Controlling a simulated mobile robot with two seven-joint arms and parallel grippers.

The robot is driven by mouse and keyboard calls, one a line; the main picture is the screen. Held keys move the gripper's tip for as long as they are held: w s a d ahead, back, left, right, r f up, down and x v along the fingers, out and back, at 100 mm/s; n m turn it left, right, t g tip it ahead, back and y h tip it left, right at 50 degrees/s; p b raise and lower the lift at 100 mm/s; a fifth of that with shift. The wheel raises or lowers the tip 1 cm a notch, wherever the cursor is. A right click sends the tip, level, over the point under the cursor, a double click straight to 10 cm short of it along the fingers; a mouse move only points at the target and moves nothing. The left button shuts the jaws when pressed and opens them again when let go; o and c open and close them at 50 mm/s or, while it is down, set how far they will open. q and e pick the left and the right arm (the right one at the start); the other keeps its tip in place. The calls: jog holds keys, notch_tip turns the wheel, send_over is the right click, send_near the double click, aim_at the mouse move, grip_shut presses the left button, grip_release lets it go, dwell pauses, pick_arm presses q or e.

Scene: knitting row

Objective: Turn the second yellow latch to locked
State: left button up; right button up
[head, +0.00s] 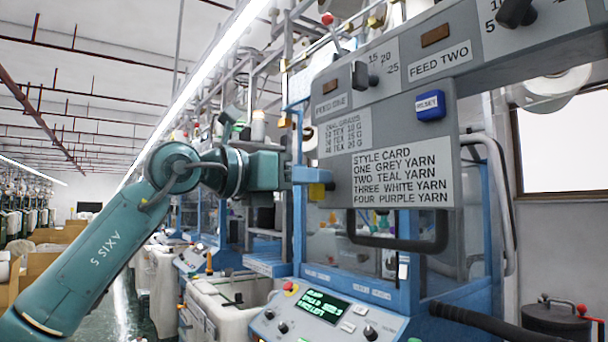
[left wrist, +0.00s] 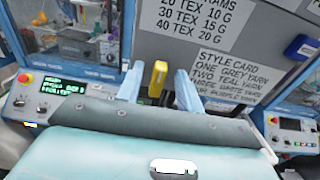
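A yellow latch (left wrist: 157,80) stands upright at the edge of the grey machine panel, in the middle of the left wrist view. Its yellow body also shows in the head view (head: 317,191), just under my finger. I cannot tell from these frames whether it is the second latch or which position it is in. My left gripper (left wrist: 158,88) is open, with one pale blue finger on each side of the latch and a visible gap on both sides. In the head view the left gripper (head: 308,174) reaches the panel's left edge. My right gripper is not in view.
A grey panel with a style card (head: 402,178) and a blue RESET button (head: 430,104) is right of the gripper. A dark handle bar (head: 398,243) hangs below it. A control console (head: 325,312) stands lower down. White bins (head: 222,298) stand left of it.

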pick_arm(q)
jog(key=shift+c, duration=0.5)
grip_shut()
